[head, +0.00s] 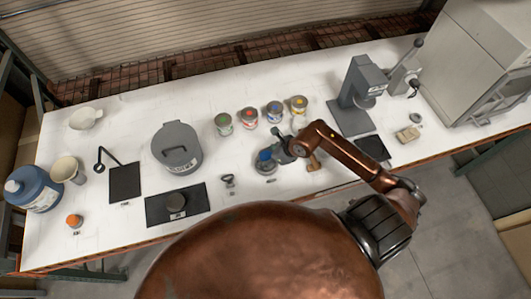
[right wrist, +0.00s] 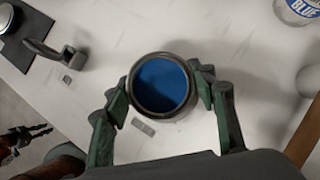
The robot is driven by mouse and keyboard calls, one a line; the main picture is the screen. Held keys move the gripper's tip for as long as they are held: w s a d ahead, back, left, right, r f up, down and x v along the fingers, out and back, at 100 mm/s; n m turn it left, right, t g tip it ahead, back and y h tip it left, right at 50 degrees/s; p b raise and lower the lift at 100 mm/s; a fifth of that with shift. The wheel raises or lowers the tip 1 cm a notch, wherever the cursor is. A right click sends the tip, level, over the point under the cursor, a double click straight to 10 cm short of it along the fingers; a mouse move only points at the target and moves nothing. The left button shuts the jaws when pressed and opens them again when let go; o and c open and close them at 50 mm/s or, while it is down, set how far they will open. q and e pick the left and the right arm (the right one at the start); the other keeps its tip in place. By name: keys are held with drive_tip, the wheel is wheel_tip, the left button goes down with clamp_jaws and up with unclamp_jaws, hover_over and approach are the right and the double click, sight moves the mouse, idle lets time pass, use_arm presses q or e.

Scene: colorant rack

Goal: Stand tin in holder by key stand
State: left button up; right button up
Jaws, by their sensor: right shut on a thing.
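My right gripper (head: 274,152) is shut on an open tin (head: 264,155) with blue contents. In the right wrist view the tin (right wrist: 162,84) sits upright between the two fingers (right wrist: 162,95), with a dark rim around the blue. A grey round shape (head: 264,168) shows directly below the tin in the head view. It looks like the holder, but I cannot tell whether the tin rests in it. The small dark key stand (head: 228,180) stands just left of the tin, and it also shows in the right wrist view (right wrist: 48,50). My left gripper is not in view.
A grey press (head: 357,90) stands at right. A small label (right wrist: 143,127) lies before the tin.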

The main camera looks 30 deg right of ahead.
drive_tip(key=shift+f, duration=0.4)
drive_tip(key=o, duration=1.3)
drive_tip(key=shift+o, duration=0.2)
drive_tip(key=b+v, duration=0.1)
drive_tip(key=v, duration=1.1)
drive_tip(key=shift+b, duration=0.35)
